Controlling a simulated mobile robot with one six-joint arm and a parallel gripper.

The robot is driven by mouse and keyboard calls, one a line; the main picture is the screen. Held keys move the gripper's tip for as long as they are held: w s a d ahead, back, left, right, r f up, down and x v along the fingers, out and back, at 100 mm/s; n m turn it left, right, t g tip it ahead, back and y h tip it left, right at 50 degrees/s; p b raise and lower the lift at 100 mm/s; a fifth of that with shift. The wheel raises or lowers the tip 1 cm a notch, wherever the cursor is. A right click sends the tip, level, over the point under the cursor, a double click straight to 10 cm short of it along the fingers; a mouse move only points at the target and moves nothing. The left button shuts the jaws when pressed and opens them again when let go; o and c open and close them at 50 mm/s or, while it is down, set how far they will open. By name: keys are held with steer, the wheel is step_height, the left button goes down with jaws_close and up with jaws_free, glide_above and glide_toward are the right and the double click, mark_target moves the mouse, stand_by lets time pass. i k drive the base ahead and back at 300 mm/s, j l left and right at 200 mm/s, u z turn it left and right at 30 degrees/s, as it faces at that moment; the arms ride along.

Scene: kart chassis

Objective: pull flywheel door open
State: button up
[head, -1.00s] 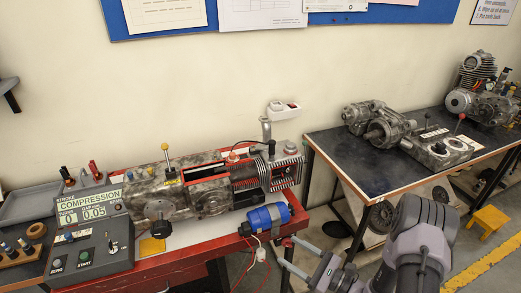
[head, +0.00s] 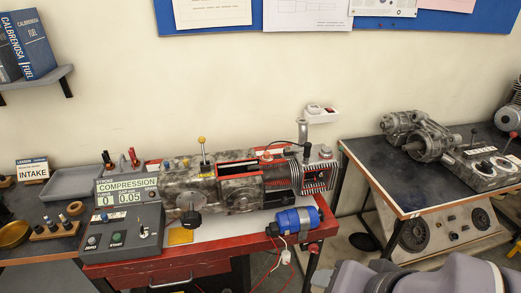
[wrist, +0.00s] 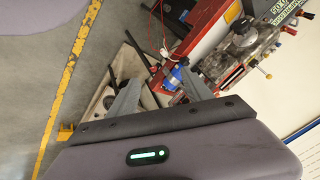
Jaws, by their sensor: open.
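The cutaway engine model (head: 205,185) lies on the red bench, with a black knob (head: 190,218) on its front and a finned cylinder at its right end. A rounded panel (head: 240,196) sits on its front side; I cannot tell for sure whether this is the flywheel door. The model also shows, tilted, in the wrist view (wrist: 240,45). My gripper (wrist: 158,88) is open and empty in the wrist view, apart from the engine model. In the head view only part of my arm shows at the bottom right; the fingertips are not visible there.
A blue motor (head: 294,220) sits at the red bench's (head: 165,268) right end, with cables hanging down. A compression control box (head: 122,215) stands to the left. A dark table (head: 365,170) with engine parts is on the right. A yellow floor line (wrist: 60,90) crosses open floor.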

mark_target(251, 193)
steer(key=j, duration=1.45)
